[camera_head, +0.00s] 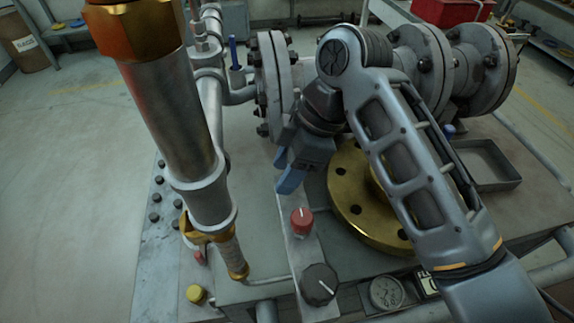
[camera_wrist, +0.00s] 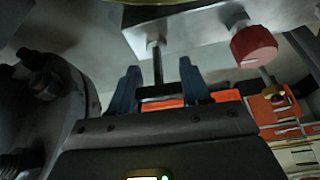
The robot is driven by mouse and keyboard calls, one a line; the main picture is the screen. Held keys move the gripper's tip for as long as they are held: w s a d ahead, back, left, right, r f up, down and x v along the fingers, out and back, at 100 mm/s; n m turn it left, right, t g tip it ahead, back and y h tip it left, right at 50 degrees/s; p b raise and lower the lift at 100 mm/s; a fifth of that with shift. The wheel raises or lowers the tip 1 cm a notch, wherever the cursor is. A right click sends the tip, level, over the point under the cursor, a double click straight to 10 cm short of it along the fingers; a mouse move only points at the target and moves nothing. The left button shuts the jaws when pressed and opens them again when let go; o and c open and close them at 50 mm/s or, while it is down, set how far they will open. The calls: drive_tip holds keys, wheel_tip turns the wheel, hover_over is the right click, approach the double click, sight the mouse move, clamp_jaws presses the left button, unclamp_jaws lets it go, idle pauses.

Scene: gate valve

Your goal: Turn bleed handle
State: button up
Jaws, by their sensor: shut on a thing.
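My gripper (camera_head: 290,182) reaches down to the far end of the narrow metal plate (camera_head: 312,255), in front of the large flanged pipe. Its two blue fingers also show in the wrist view (camera_wrist: 158,73), one on each side of a dark handle (camera_wrist: 160,91) on a thin stem. The stem joins the metal plate above it in that view. The fingers are shut on the handle, though its contact with them is partly hard to see. In the head view the handle is hidden by my gripper. A red knob (camera_head: 302,220) stands nearby on the same plate, also in the wrist view (camera_wrist: 253,44).
A black knob (camera_head: 319,284) sits at the plate's near end. A brass flange (camera_head: 350,205) lies to the right, partly behind my arm. The large flanged pipe (camera_head: 273,82) stands behind. A thick upright cylinder (camera_head: 165,110) stands at left. A gauge (camera_head: 387,292) is at the front.

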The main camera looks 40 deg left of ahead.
drive_tip(key=shift+a+r, duration=0.15)
drive_tip(key=shift+r, duration=0.1)
drive_tip(key=o, duration=0.8)
drive_tip(key=shift+o, duration=1.3)
drive_tip(key=shift+f, duration=0.15)
drive_tip(key=v, duration=0.7)
drive_tip(key=shift+r, duration=0.35)
drive_tip(key=shift+w, duration=0.1)
